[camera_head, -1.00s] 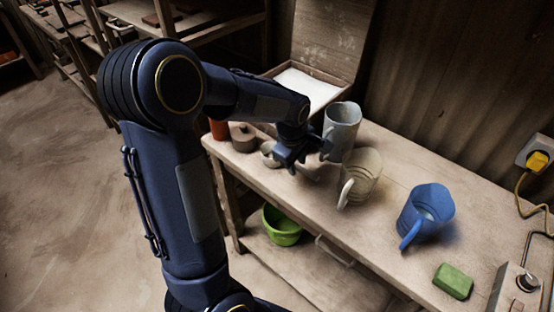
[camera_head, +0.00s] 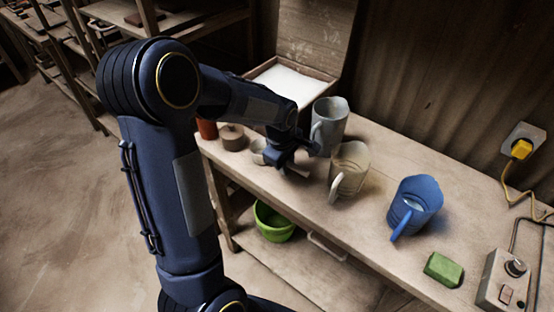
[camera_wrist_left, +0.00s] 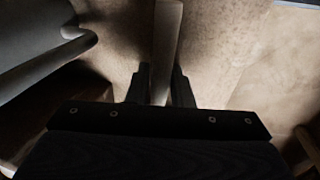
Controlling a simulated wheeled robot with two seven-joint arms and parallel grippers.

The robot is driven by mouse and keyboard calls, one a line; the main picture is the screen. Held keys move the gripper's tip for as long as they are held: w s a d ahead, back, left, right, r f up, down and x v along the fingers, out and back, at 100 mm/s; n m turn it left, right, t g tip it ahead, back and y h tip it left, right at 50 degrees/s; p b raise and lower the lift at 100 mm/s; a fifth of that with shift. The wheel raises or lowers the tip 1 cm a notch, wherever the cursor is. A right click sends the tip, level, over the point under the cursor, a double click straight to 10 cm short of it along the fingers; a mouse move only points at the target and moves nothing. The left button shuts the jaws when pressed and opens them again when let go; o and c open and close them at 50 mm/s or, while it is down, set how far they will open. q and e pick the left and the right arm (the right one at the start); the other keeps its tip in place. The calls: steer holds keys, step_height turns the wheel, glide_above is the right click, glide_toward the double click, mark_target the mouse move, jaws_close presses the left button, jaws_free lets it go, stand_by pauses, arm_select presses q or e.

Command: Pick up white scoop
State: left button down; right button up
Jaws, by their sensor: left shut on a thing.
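The white scoop's bowl (camera_head: 258,152) shows at the back left of the bench, just left of my left gripper (camera_head: 282,162). In the left wrist view, a pale flat strip, which looks like the scoop's handle (camera_wrist_left: 166,45), runs between the two dark fingers of my left gripper (camera_wrist_left: 160,84). The fingers are shut on it. The gripper is low, close to the bench top. I cannot tell whether the scoop is clear of the surface. The gripper hides the middle of the scoop in the head view. My right gripper is not in view.
A grey jug (camera_head: 332,117) stands close right of the gripper, then a cream jug (camera_head: 349,170) and a blue jug (camera_head: 416,207). A lidded pot (camera_head: 233,138) is at left. A box of white material (camera_head: 290,80) is behind. A green block (camera_head: 442,269) lies at front right.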

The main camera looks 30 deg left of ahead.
arm_select(q)
steer(key=shift+w+r, duration=0.1)
steer(key=shift+r, duration=0.5)
steer(key=s+d+r, duration=0.7)
steer(key=s+r, duration=0.4)
steer(key=s, duration=0.1)
steer(key=shift+s+r+b, duration=0.2)
steer(key=shift+r+b, duration=0.15)
steer(key=shift+r, duration=0.05)
